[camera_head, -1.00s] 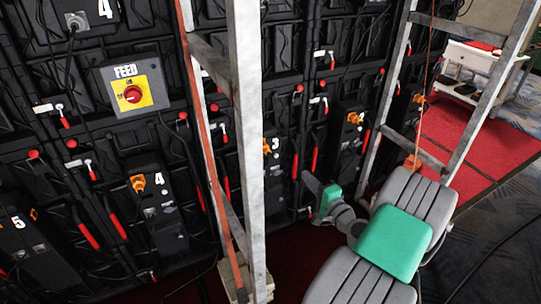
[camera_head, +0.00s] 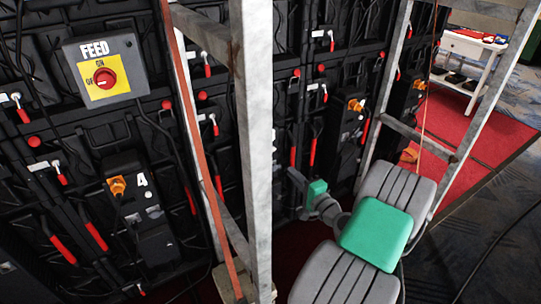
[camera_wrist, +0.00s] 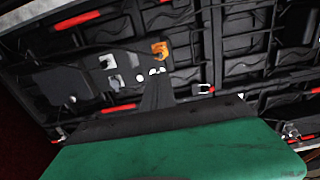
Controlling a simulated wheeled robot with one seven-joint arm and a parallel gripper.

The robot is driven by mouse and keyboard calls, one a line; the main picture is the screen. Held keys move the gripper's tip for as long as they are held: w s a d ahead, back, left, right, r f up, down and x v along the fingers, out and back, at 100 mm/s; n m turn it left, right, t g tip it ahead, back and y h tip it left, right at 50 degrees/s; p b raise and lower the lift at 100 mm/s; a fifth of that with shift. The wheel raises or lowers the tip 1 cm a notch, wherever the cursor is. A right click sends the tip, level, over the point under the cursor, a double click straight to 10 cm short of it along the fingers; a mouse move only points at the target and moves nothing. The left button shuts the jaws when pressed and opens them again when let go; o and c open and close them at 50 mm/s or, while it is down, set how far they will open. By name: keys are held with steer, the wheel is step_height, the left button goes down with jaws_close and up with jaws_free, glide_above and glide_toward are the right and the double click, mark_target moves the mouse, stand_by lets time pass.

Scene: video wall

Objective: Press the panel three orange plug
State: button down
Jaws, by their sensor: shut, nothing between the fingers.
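In the head view my gripper (camera_head: 297,180) is at the end of my arm, just right of a metal upright and in front of the black panel wall. In the wrist view its dark fingers (camera_wrist: 157,88) are together and empty, pointing at a panel with an orange plug (camera_wrist: 160,50). A gap shows between the fingers and that plug. Its panel's number is not readable. The panel three plug is not clearly seen in the head view; the upright covers most of that area. Another orange plug (camera_head: 355,105) shows on a panel farther right.
A metal ladder-like frame has a near upright (camera_head: 250,130) left of my arm and a far upright (camera_head: 388,95). Panel 4 (camera_head: 150,205) and a FEED switch box (camera_head: 103,75) are at left. A white table (camera_head: 470,60) stands at the back right. Open floor lies right.

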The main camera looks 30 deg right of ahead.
steer(key=w+p, duration=0.2)
steer(key=w, duration=1.2)
steer(key=shift+d, duration=0.45)
steer(key=shift+w, duration=0.1)
steer(key=shift+w+r+b, duration=0.2)
steer(key=shift+w+b, duration=0.1)
steer(key=shift+w, duration=0.5)
steer(key=shift+d, duration=0.1)
steer(key=s+a+b, duration=0.1)
steer(key=s, duration=1.3)
steer(key=shift+f, duration=0.2)
